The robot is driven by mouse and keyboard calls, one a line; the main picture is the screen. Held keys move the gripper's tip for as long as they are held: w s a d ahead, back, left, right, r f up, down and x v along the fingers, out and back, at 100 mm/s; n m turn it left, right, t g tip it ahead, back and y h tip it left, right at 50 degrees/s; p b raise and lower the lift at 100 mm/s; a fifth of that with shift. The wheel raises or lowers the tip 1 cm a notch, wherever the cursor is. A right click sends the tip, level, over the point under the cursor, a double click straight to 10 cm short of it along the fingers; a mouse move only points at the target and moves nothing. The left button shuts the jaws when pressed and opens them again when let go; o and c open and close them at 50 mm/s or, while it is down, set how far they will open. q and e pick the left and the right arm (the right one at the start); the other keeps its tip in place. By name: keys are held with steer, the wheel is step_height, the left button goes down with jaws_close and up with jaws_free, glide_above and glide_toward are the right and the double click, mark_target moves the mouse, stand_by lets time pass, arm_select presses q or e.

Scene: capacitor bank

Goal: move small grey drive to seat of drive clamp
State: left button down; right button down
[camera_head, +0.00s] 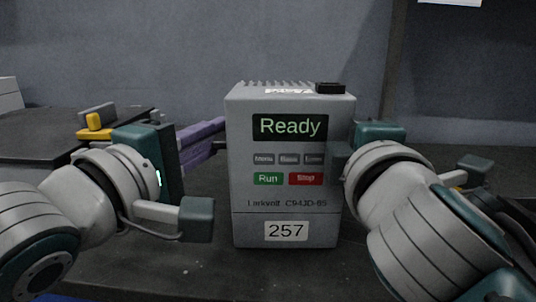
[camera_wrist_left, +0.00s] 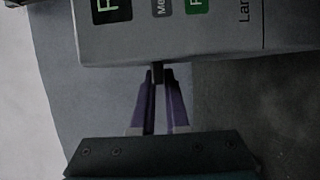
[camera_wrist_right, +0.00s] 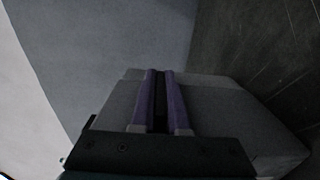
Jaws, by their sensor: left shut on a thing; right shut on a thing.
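The small grey drive (camera_head: 288,209) is upright in the middle of the head view, its front facing me with a "Ready" display and the label 257. My left gripper (camera_wrist_left: 159,80) is shut on a small dark grip on one side of the drive (camera_wrist_left: 170,42); its purple fingers also show in the head view. My right gripper (camera_wrist_right: 160,85) is shut on a dark strip at the drive's other side (camera_wrist_right: 215,105); in the head view my right arm hides those fingers. I cannot tell whether the drive's underside touches the table. I cannot make out the drive clamp's seat for certain.
A grey fixture with a yellow part (camera_head: 94,122) stands at the left, partly behind my left gripper. The dark table (camera_head: 200,272) is bare in front of the drive. A grey wall (camera_head: 200,50) stands behind.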

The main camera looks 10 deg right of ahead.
stand_by(0.3)
steer(key=shift+s+r+p, duration=0.1)
steer(key=shift+r+p, duration=0.25)
steer(key=shift+r, duration=0.05)
step_height(320, 180, up, 4)
steer(key=p, duration=0.4)
steer(key=shift+r, duration=0.25)
